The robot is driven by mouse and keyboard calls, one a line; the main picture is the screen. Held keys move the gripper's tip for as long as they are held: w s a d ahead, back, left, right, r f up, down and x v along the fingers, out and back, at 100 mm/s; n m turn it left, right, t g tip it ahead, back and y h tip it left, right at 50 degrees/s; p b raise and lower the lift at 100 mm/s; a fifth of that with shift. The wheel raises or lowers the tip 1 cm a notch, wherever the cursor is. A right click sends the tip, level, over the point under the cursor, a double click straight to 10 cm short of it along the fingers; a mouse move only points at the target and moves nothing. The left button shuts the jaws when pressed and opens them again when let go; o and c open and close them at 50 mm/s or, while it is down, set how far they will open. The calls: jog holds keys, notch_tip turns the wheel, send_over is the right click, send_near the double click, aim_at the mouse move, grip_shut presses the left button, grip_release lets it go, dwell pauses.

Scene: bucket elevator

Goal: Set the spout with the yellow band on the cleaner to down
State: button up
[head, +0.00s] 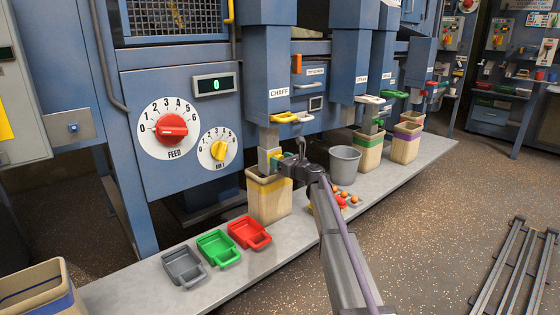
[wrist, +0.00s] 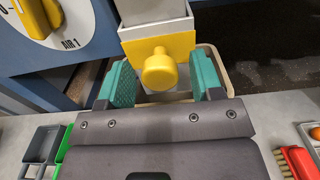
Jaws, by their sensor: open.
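The spout (head: 268,138) hangs under the chute marked CHAFF, above a tan bin with a yellow band. In the wrist view, the yellow band (wrist: 134,50) crosses the grey spout, and a round yellow knob (wrist: 158,70) sticks out toward me. My gripper (wrist: 163,88) is open, with one teal finger pad on each side of the knob and a visible gap at both sides. In the head view, my gripper (head: 282,161) is at the spout's right side, just over the bin's rim; the knob is hard to make out there.
The tan bin (head: 269,200) stands below the spout. A grey bucket (head: 344,164) and red brush (wrist: 297,163) are to the right. Grey, green (head: 218,247) and red trays lie on the bench in front. A yellow handle (head: 281,118) sits above on the chute.

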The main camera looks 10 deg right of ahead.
jog(key=v, duration=1)
jog(key=shift+d, duration=0.1)
jog(key=s+a+f+n+g, duration=0.3)
jog(key=s+f+n+g, duration=0.15)
jog(key=s+n, duration=0.45)
jog(key=s+a+f+n+g, duration=0.35)
jog(key=s+f+n, duration=0.25)
jog(key=s+n, duration=0.3)
jog(key=s+f+n+g+h, duration=0.2)
jog(key=s+n+g+h, duration=0.15)
jog(key=s, duration=0.55)
jog(key=s+d+f+n+g+h, duration=0.1)
jog(key=s+f+n+g+h, duration=0.2)
jog(key=s, duration=0.7)
jog(key=s+f+n+g+h, duration=0.1)
jog(key=s+n+h, duration=0.3)
jog(key=s, duration=0.5)
notch_tip(320, 180, up, 38)
jog(key=w+n+y+p, duration=0.1)
jog(key=p, duration=3.7)
jog(key=shift+w+f, duration=0.2)
